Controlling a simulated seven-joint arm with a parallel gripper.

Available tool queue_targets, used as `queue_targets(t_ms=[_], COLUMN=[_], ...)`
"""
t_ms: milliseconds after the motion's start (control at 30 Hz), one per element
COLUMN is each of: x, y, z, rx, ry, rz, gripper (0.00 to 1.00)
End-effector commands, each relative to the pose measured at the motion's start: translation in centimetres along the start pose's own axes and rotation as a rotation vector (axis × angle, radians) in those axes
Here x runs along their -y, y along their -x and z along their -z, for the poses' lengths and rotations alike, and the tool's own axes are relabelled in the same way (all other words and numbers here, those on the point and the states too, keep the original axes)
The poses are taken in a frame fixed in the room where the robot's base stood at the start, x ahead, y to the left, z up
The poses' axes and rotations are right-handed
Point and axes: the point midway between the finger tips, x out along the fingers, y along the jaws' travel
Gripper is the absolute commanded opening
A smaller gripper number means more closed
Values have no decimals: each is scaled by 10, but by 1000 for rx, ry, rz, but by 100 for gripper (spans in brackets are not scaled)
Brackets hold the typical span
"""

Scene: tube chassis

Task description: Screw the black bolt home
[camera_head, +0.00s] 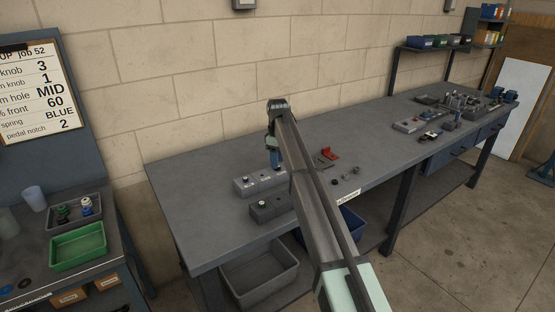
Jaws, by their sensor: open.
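Two grey blocks sit on the workbench (203,216) near its left end. The back block (247,189) has small light round spots on its top. My arm crosses in front of the right side of both blocks. My gripper (276,166) is above the back block, pointing down, apart from the dark piece. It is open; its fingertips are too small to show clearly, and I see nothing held.
Right of my arm lie a red part (330,153) and several small dark pieces. Further right are more parts and a grey block (407,125). A green tray (78,246) stands on the left side table. The bench's left end is clear.

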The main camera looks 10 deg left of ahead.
Motion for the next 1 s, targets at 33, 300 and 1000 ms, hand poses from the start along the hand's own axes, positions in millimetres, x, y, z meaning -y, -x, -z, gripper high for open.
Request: queue_targets(t_ms=[33,300,1000], x=[0,0,0], y=[0,-6,-20], z=[0,0,0], rx=[0,0,0], ry=[-1,-2,-2], rz=[0,0,0], gripper=[43,43,23])
